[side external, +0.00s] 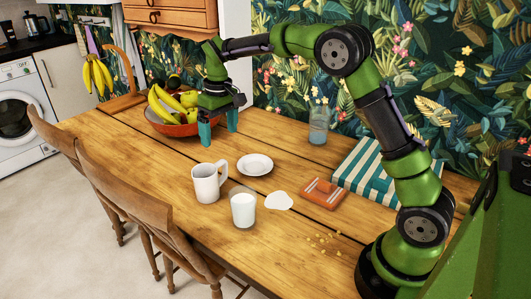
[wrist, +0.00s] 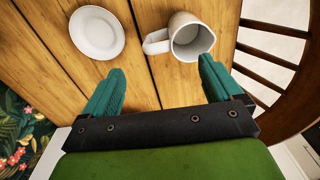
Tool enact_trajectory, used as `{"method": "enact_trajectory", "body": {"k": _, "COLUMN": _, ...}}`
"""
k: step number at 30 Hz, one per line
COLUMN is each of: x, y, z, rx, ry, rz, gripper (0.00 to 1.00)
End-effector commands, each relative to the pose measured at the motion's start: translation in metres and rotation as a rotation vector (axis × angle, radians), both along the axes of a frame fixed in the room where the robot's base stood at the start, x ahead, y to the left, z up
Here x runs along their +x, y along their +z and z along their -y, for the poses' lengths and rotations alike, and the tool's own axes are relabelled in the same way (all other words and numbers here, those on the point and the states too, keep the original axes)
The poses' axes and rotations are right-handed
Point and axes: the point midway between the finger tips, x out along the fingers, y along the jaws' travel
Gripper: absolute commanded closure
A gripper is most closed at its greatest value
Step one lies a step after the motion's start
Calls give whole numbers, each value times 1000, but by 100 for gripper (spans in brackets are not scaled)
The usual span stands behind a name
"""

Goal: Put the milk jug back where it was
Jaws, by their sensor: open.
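The white milk jug (side external: 209,182) stands upright on the wooden table, its handle toward the saucer side. It also shows in the wrist view (wrist: 191,38), ahead of the fingers, with its handle pointing left. My gripper (side external: 218,140) is open and empty above the table, between the fruit bowl and the jug, apart from the jug. In the wrist view the two teal fingers of my gripper (wrist: 158,80) are spread wide, with bare table between them. A white saucer (side external: 255,164) lies beside the jug, empty; it shows in the wrist view too (wrist: 97,32).
A glass of milk (side external: 243,210) and a white spill (side external: 279,201) are near the jug. A red fruit bowl (side external: 172,128) stands behind my gripper. An orange packet (side external: 323,193), striped cloth (side external: 370,172), crumbs and a glass vase (side external: 318,128) lie right. Chairs (side external: 139,195) line the front edge.

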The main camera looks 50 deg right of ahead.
Motion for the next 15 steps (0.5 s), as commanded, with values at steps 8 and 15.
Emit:
{"method": "enact_trajectory", "body": {"k": 8, "x": -95, "y": 83, "z": -23, "rx": 79, "ry": -105, "rz": 208, "gripper": 8}}
{"method": "enact_trajectory", "body": {"k": 15, "x": -193, "y": 101, "z": -41, "rx": 164, "ry": -210, "rz": 387, "gripper": 8}}
